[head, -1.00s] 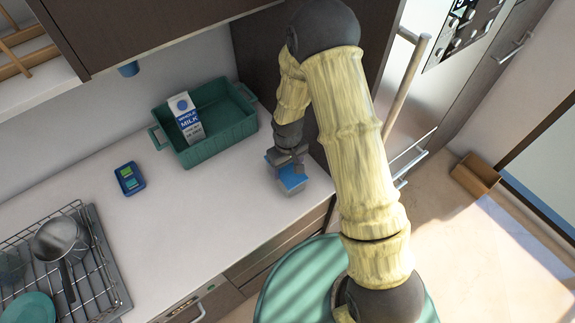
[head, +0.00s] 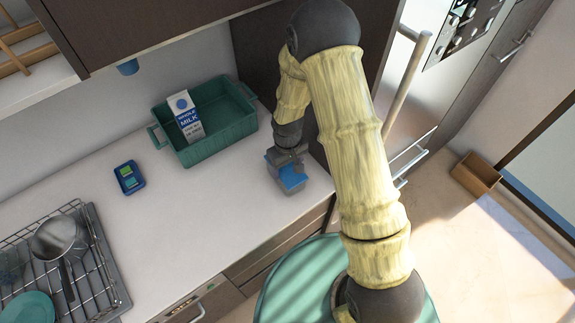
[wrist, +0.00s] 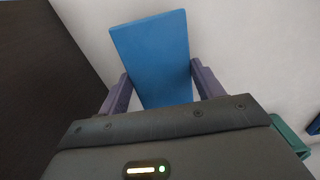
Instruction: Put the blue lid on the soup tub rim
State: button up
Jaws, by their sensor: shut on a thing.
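The blue lid (head: 293,179) is at my gripper (head: 287,160), near the right end of the counter. In the wrist view the blue lid (wrist: 152,55) lies between the two purple-grey fingers of my gripper (wrist: 160,86), which is shut on it. The soup tub (head: 289,191) appears as a small greyish container directly below the lid on the counter. My gripper hides part of the lid and tub in the head view. The lid hides the tub in the wrist view. I cannot tell whether the lid touches the rim all round.
A green crate (head: 222,143) holding a milk carton (head: 189,118) stands left of my gripper. A dark blue gadget (head: 129,178) lies on the counter. A dish rack (head: 100,262) is at the lower left. A dark panel (head: 252,50) rises close behind my gripper. The middle counter is clear.

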aim_at(288, 169)
jog(key=shift+f, duration=0.1)
jog(key=o, duration=1)
notch_tip(288, 169, up, 17)
jog(key=b, duration=0.3)
jog(key=shift+r, duration=0.2)
